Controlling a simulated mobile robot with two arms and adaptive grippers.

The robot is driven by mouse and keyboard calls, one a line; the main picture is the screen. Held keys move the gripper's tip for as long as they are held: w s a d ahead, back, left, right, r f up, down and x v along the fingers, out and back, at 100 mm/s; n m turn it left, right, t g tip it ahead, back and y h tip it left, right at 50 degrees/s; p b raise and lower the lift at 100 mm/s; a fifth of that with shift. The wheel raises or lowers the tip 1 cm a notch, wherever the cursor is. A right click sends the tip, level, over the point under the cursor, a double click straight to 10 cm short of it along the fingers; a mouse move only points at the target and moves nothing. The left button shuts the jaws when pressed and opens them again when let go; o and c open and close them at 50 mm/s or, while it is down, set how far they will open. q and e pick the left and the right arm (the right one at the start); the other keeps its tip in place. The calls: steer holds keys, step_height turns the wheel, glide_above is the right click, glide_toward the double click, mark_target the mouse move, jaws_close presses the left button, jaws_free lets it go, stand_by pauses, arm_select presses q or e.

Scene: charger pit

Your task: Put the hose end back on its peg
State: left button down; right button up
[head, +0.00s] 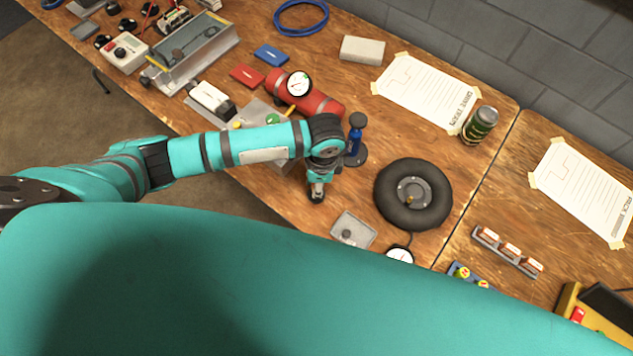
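My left gripper (317,194) points down over the wooden bench, left of the black tire; its fingers are small and foreshortened, so I cannot tell whether they are open or shut. A blue upright post (354,140) with a dark top and round dark base stands just right of my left wrist; I cannot tell whether it is the peg. A thin dark hose (409,240) runs between the tire and a round white gauge (399,256); its end is not clearly visible. My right arm fills the foreground and hides the near bench; its gripper is out of view.
The tire (413,194) lies flat on the bench. A small grey tray (353,230) sits near the front edge. A red cylinder (305,94) with a gauge lies behind my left arm. A green can (480,125) stands by the taped sheet (425,93).

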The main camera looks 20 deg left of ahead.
arm_select(q)
steer(key=shift+f+b, duration=0.65)
steer(key=shift+f, duration=0.75)
steer(key=c, duration=1.1)
jaws_free()
steer(key=r, duration=1.2)
steer(key=shift+w+d, duration=0.2)
steer(key=shift+d, duration=0.2)
